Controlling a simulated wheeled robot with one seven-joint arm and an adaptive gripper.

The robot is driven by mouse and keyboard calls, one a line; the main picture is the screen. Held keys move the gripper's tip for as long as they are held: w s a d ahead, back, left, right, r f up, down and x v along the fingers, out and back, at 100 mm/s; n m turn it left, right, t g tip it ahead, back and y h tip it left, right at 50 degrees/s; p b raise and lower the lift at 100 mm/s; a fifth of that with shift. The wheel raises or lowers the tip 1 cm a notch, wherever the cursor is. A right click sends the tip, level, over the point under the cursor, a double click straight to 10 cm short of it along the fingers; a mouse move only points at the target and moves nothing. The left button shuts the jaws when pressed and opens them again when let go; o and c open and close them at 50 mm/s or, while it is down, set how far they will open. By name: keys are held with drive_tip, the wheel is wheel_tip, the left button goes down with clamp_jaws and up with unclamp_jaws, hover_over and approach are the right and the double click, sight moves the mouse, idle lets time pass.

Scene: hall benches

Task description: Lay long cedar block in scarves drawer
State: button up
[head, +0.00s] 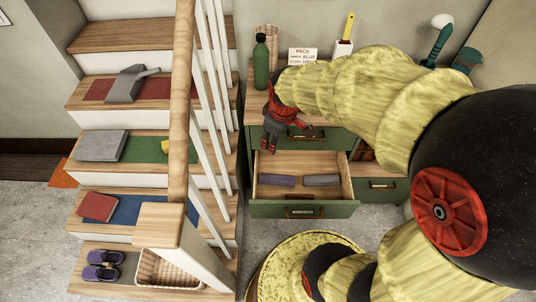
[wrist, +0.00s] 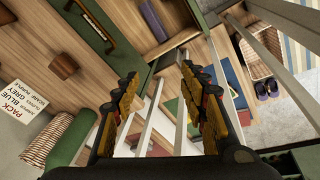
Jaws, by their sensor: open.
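The open drawer (head: 334,163) is green-fronted with a pale wood inside. It holds a purple rolled cloth (head: 278,180) and a grey one (head: 322,180). The purple cloth also shows in the wrist view (wrist: 153,20). My gripper (head: 289,142) hangs in front of the dresser, above the back of the drawer. In the wrist view its fingers (wrist: 160,78) are apart with nothing between them. Two brown wooden blocks lie on the dresser top: one longer (wrist: 45,12), cut by the frame edge, and one short (wrist: 62,66). My arm hides them in the head view.
A staircase (head: 150,208) with a post and white railings rises close on the left. A round yellow rug or base edge (head: 275,258) shows below.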

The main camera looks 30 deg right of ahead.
drive_tip(key=s+a+r+m+t, duration=0.2)
drive_tip(key=s+a+r+m, duration=0.3)
drive_tip(key=s+a+r, duration=0.5)
wheel_tip(320, 180, up, 4)
drive_tip(key=shift+s+f+t+y, duration=0.15)
drive_tip(key=shift+s+t+y, duration=0.2)
drive_tip(key=shift+s, duration=0.85)
drive_tip(key=shift+a, duration=0.1)
